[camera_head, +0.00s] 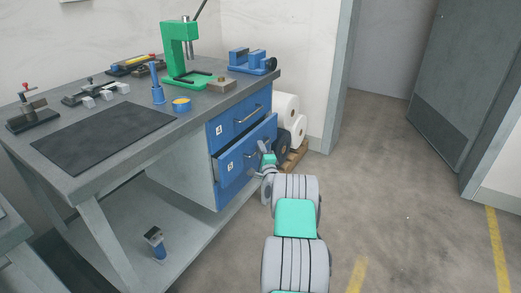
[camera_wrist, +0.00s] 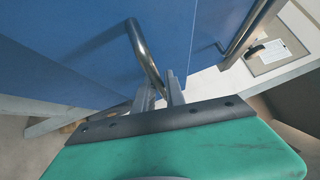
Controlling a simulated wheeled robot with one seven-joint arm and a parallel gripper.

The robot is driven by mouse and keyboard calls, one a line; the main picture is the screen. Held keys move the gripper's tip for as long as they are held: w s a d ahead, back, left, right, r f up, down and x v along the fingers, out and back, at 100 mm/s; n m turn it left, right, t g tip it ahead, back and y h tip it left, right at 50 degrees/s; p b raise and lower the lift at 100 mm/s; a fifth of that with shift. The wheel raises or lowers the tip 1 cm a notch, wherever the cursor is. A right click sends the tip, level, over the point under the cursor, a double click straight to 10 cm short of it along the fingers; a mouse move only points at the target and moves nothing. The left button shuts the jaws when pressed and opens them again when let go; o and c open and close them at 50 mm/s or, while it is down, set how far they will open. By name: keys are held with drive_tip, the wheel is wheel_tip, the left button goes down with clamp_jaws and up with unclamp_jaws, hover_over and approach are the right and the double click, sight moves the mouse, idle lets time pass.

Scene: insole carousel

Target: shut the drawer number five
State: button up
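The blue lower drawer (camera_head: 236,166) under the workbench stands partly open, its front out past the drawer above; its small white label seems to read 5. Its metal handle (camera_head: 250,155) also shows in the wrist view (camera_wrist: 142,50), on the blue drawer front (camera_wrist: 60,55). My gripper (camera_head: 267,165) is at the right end of this handle. In the wrist view my gripper's fingers (camera_wrist: 160,95) stand either side of the bar, close against it, and seem shut on it. The exact contact is partly hidden.
The upper blue drawer (camera_head: 238,117) is shut. The workbench (camera_head: 130,158) carries a green press (camera_head: 176,55), a blue vise (camera_head: 252,61) and small tools. White rolls (camera_head: 288,108) stand on a pallet behind the drawers. The floor (camera_head: 395,190) to the right is clear.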

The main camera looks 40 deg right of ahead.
clamp_jaws()
idle(1.1)
